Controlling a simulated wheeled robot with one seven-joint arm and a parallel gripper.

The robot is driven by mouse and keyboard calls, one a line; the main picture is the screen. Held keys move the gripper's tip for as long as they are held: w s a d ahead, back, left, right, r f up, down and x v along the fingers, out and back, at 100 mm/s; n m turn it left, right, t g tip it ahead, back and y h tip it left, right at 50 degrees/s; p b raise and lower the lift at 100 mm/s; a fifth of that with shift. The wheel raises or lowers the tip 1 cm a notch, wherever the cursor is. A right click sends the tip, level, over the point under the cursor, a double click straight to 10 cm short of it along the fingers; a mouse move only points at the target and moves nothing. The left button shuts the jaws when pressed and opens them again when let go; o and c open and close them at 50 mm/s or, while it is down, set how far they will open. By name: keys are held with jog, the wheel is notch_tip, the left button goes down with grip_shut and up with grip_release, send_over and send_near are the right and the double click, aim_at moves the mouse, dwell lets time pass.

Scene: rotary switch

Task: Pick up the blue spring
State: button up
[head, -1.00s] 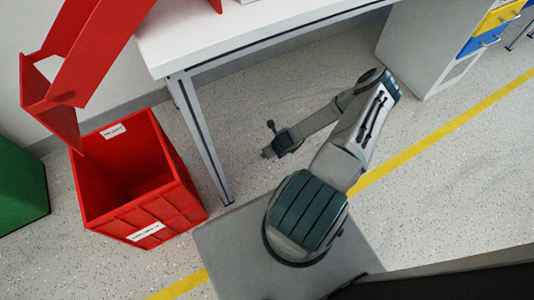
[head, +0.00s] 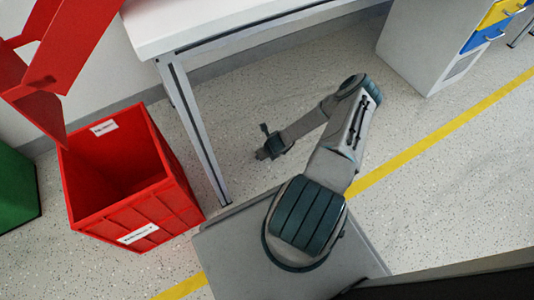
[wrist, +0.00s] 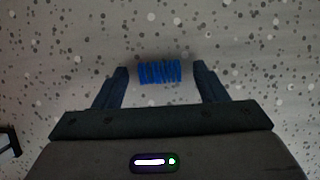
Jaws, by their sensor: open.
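The blue spring (wrist: 160,72) shows in the wrist view as a small bright blue coil, lying crosswise between the tips of my gripper (wrist: 160,78). The two dark fingers stand apart, one on each side of it, with a gap at each end. The speckled floor is behind it; how far the spring is below the fingertips cannot be told. In the head view my gripper (head: 262,155) is low over the floor, right of the table leg. The spring cannot be made out there.
A red bin (head: 150,215) with a label stands on the floor at the left. A white table (head: 200,25) with a grey leg (head: 195,130) is behind my arm. A cabinet (head: 425,50) with yellow and blue drawers stands at the upper right. The floor around my gripper is clear.

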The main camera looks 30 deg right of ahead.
grip_shut()
jog(key=shift+r+p, duration=0.6)
jog(key=shift+r, duration=0.25)
notch_tip(320, 180, up, 3)
jog(key=shift+f+p, duration=0.2)
jog(key=shift+p, duration=0.6)
jog(key=s+d+r+p, duration=0.4)
jog(key=s+d+r, duration=0.2)
jog(key=s+d, duration=0.2)
jog(key=shift+d+r+p, duration=0.2)
jog(key=shift+r+p, duration=0.1)
jog(key=shift+r, duration=0.1)
jog(key=shift+s, duration=0.1)
